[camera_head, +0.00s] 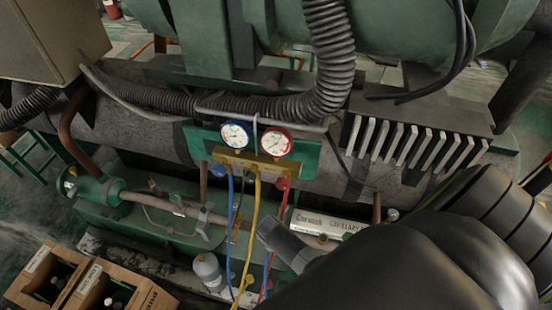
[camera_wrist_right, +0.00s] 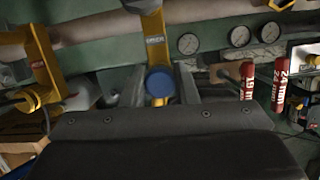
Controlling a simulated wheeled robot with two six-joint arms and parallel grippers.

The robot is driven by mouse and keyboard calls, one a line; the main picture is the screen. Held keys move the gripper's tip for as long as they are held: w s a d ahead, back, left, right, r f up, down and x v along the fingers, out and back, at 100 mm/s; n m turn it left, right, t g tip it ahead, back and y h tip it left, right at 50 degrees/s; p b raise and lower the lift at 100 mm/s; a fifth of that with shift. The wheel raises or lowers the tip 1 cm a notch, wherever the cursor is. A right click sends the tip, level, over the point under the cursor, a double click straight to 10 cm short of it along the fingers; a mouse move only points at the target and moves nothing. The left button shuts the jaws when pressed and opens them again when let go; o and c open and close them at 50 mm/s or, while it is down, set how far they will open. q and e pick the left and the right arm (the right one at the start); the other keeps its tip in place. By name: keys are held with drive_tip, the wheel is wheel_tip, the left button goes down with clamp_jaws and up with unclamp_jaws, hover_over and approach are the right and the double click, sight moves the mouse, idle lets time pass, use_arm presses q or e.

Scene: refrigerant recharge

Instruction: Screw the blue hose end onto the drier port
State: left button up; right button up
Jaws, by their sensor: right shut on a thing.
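My right gripper (camera_head: 272,238) reaches in from the lower right, just right of the yellow hose. In the right wrist view, a round blue piece, which looks like the blue hose end (camera_wrist_right: 160,82), sits between the jaws of that gripper, in front of a yellow fitting (camera_wrist_right: 154,40). The gripper is shut on it. A blue hose (camera_head: 231,200) hangs from the gauge manifold (camera_head: 250,165); a blue stretch also shows beside the gripper. I cannot clearly pick out the drier port or tell whether the hose end touches it. My left gripper is not in view.
Yellow (camera_head: 257,200) and red (camera_head: 284,205) hoses hang close to the gripper. A white labelled bar (camera_head: 325,224) lies behind it. A grey cylinder (camera_head: 209,270) and wooden crates (camera_head: 120,277) stand at lower left. Red labelled cylinders (camera_wrist_right: 279,85) show right in the wrist view.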

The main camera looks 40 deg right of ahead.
drive_tip(key=shift+m, duration=0.4)
drive_tip(key=shift+a, duration=0.1)
drive_tip(key=shift+m+g, duration=0.5)
drive_tip(key=shift+m, duration=1.3)
drive_tip(key=shift+f+m+g, duration=0.1)
drive_tip(key=shift+m+g, duration=0.2)
drive_tip(key=shift+m, duration=0.9)
drive_tip(key=o, duration=0.5)
drive_tip(key=shift+m, duration=0.4)
drive_tip(key=o, duration=0.5)
